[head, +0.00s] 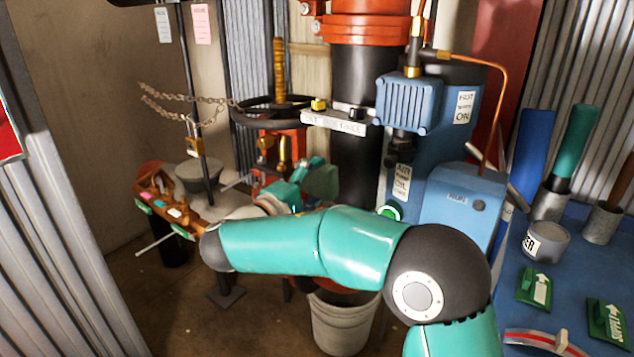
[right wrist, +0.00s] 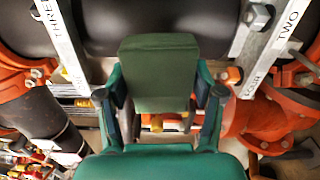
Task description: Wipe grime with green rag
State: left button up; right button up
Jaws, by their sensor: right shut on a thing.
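My right gripper (head: 303,178) is in front of the red and black pipework in the head view. It is shut on the green rag (head: 321,180), which looks like a dark green padded block. In the right wrist view the rag (right wrist: 159,75) sits between the two fingers of the right gripper (right wrist: 160,92). The rag's far edge is in front of a dark pipe (right wrist: 160,18); I cannot tell whether it touches. I cannot make out the grime in either view. My left gripper is not in view.
A dark handwheel (head: 262,112) with a chain (head: 180,97) stands behind the arm. A blue pump unit (head: 408,104) is to the right of the pipe. A pale bucket (head: 342,325) stands below my arm. White labelled bars (right wrist: 62,45) and orange flanges (right wrist: 262,122) flank the rag.

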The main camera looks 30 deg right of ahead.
jog(key=shift+a, duration=0.1)
jog(key=shift+b+v, duration=0.3)
jog(key=shift+v, duration=1.15)
